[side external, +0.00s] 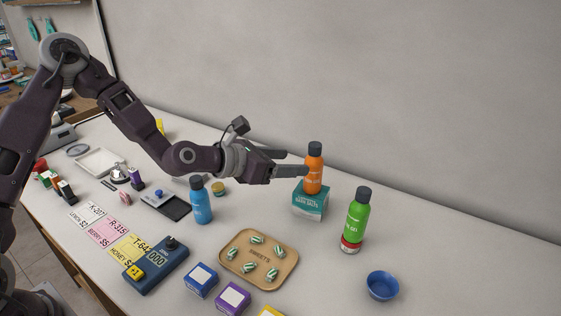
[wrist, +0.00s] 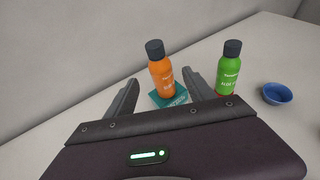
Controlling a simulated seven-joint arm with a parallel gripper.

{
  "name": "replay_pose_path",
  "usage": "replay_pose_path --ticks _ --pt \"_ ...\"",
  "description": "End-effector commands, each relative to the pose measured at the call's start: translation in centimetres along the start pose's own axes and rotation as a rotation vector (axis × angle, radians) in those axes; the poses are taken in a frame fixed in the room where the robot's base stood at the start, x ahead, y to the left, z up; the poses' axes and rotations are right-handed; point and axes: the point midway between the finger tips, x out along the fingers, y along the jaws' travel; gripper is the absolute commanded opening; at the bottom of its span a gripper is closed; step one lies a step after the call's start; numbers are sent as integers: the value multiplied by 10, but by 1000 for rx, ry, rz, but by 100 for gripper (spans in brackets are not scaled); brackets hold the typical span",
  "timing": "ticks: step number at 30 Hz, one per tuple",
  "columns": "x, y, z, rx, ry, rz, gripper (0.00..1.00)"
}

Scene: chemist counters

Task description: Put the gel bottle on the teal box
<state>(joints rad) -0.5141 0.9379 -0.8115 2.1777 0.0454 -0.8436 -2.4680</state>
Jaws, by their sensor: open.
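An orange bottle (side external: 314,172) with a dark cap stands upright on the teal box (side external: 310,201). Both also show in the wrist view, the orange bottle (wrist: 162,78) in front of my fingers and the teal box (wrist: 176,98) partly hidden below it. My gripper (side external: 304,162) is open, its fingertips close to the orange bottle; in the wrist view the bottle shows between the fingers. I cannot tell whether they touch it. A green bottle (side external: 357,215) stands to the right on a red item, and a blue bottle (side external: 201,203) stands to the left.
A tan tray (side external: 231,270) of striped sweets lies in front of the teal box. A blue bowl (side external: 382,286) is at the right. A blue card device (side external: 157,265), price cards and small boxes fill the front left. The counter at far right is clear.

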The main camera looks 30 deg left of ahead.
Motion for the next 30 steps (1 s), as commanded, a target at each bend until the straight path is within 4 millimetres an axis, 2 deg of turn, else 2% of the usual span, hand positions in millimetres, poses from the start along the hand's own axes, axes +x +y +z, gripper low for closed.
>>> replay_pose_path --ticks 7,9,11,14,15,17,18,20,21,23,24,27,30 --pt "-3 0 0 1 0 0 62" --pt "-5 -3 0 47 11 -7 62" --pt "-12 -10 0 185 45 -26 62" --pt "-41 -26 -2 636 161 -90 62" --pt "-59 -29 -4 855 222 -124 62" --pt "-91 -29 -6 1177 315 -181 62" --pt "-116 -28 -6 1382 375 -223 62" --pt "-159 -25 -5 1668 465 -302 62" --pt "-191 -24 -4 1843 517 -364 62" --pt "-240 -26 -5 2074 574 -474 62" --pt "-272 -28 -8 2204 592 -553 62" --pt "-336 -40 -22 2448 565 -741 62" --pt "-377 -52 -38 2598 486 -877 62"
